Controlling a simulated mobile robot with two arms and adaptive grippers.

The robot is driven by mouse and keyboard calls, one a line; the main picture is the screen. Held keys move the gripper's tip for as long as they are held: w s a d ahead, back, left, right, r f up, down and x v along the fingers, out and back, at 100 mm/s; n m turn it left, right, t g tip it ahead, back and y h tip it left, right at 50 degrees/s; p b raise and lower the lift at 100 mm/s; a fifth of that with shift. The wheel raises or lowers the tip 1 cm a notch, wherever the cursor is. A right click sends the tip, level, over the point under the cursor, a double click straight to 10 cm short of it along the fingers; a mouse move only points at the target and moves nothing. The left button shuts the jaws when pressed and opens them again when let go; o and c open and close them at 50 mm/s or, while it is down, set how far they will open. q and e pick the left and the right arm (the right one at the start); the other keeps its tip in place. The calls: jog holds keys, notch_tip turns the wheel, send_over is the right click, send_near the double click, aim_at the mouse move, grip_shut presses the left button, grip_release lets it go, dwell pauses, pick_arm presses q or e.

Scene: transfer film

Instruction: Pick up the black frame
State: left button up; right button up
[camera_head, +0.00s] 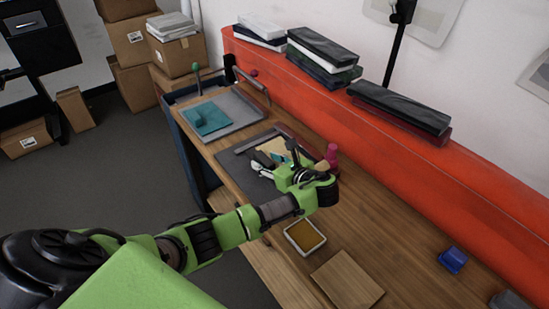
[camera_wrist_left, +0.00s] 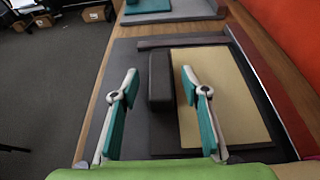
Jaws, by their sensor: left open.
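The black frame (camera_wrist_left: 163,134) lies flat on a dark grey tray (camera_wrist_left: 125,75), with a beige panel (camera_wrist_left: 225,95) filling its right part. A raised black block (camera_wrist_left: 160,82), like a handle, stands along the frame's left side. My left gripper (camera_wrist_left: 159,74) is open above the frame, one teal-padded finger on each side of the block. I cannot tell whether the fingers touch it. In the head view my left gripper (camera_head: 266,164) is over the same tray and hides much of the frame. My right gripper is not in view.
A second tray with a teal plate (camera_head: 203,118) lies farther back on the wooden bench. A pink object (camera_head: 332,156) stands right of my gripper. A small tray with an amber pad (camera_head: 304,236) and a wooden board (camera_head: 347,281) lie nearer. A red ledge (camera_head: 400,150) borders the bench.

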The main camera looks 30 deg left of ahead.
pick_arm(q)
jog(key=shift+x, duration=1.2)
jog(key=shift+d, duration=0.1)
jog(key=shift+c, duration=0.4)
grip_shut()
